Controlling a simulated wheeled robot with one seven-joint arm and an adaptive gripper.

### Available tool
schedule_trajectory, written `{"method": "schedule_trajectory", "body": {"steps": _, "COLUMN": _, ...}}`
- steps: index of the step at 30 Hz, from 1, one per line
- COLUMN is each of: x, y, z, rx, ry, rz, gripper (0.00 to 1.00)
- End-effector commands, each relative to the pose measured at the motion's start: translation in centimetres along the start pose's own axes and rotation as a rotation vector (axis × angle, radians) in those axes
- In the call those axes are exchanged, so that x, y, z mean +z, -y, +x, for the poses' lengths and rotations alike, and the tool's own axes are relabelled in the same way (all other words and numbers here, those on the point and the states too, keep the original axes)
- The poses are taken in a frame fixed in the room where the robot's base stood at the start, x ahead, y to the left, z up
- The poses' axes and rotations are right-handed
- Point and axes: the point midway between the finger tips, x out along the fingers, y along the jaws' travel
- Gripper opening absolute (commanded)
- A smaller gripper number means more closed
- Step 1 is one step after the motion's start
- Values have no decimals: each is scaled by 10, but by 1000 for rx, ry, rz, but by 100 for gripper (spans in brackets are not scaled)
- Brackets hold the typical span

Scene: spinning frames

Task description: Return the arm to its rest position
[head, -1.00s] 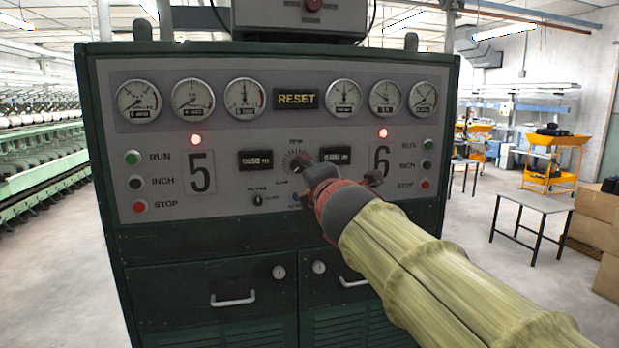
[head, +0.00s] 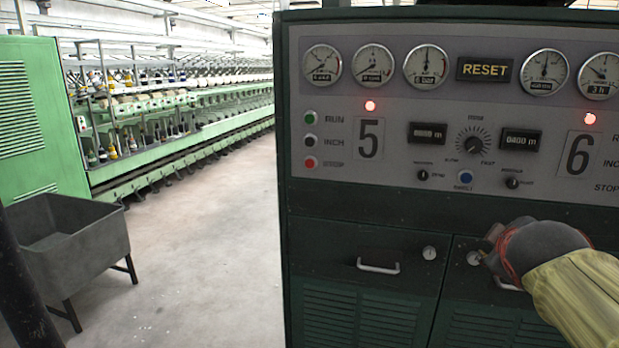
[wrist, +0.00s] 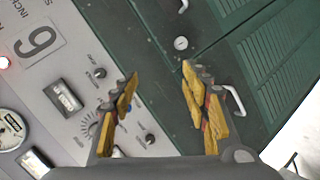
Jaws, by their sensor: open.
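My gripper (head: 490,243) is at the lower right in the head view, in front of the cabinet's lower doors. My arm reaches in from the right edge in its yellowish sleeve. In the wrist view my gripper (wrist: 158,85) is open, its yellow-padded fingers apart with nothing between them. Beyond the fingers are the control panel (wrist: 70,50) and the green cabinet front (wrist: 160,20). In the head view the control panel (head: 330,180) stands above and behind my gripper. Its round dial (head: 473,141) is in full view, clear of the gripper.
The green cabinet (head: 330,240) fills the right half, with a door handle (head: 378,267) sticking out. A grey bin on legs (head: 75,250) stands at the left. Green spinning frames (head: 180,135) run along the back. The floor (head: 200,230) between bin and cabinet is clear.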

Motion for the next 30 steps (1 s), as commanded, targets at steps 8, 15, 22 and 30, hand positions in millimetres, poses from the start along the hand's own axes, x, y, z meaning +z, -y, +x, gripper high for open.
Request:
{"method": "schedule_trajectory", "body": {"steps": 8, "x": 66, "y": 173, "z": -55, "rx": -358, "ry": 251, "rz": 563, "gripper": 46}}
{"method": "schedule_trajectory", "body": {"steps": 15, "x": 88, "y": 287, "z": -126, "rx": -598, "ry": 385, "rz": 760, "gripper": 46}}
{"method": "schedule_trajectory", "body": {"steps": 22, "x": 77, "y": 299, "z": -150, "rx": -637, "ry": 312, "rz": 731, "gripper": 46}}
{"method": "schedule_trajectory", "body": {"steps": 30, "x": 77, "y": 299, "z": -150, "rx": -637, "ry": 311, "rz": 728, "gripper": 46}}
